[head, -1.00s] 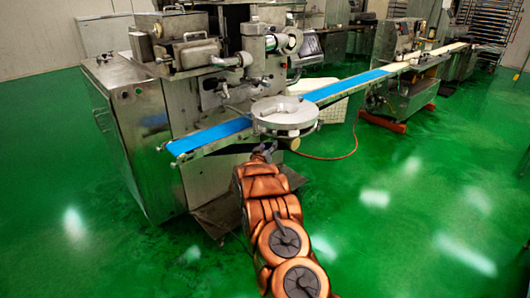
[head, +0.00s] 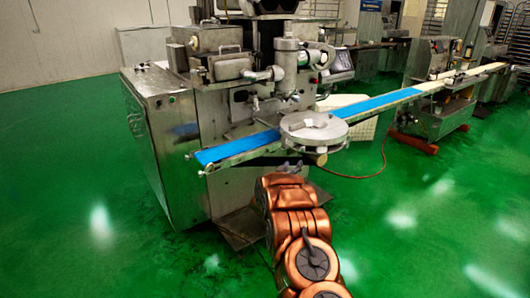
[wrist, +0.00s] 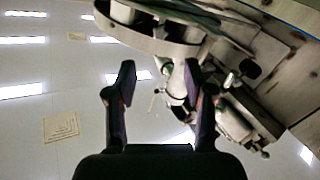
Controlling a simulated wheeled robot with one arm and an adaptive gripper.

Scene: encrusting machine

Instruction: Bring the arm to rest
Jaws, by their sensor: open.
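My arm's copper links reach up the lower middle of the head view toward the encrusting machine (head: 165,150). My gripper (wrist: 160,88) shows in the wrist view with its two dark fingers spread apart and nothing between them. In the head view the gripper is mostly hidden at the far end of the arm, below the machine's round metal disc (head: 313,128). The wrist view looks upward past the fingers at the machine's metal parts (wrist: 235,110) and the ceiling. I cannot tell how far the fingers are from the machine.
A blue conveyor belt (head: 237,147) juts out left of the disc, just beyond my arm. Another blue belt (head: 375,105) runs right to a second machine (head: 435,115). A red hose (head: 365,175) lies on the floor. The green floor is clear left and right.

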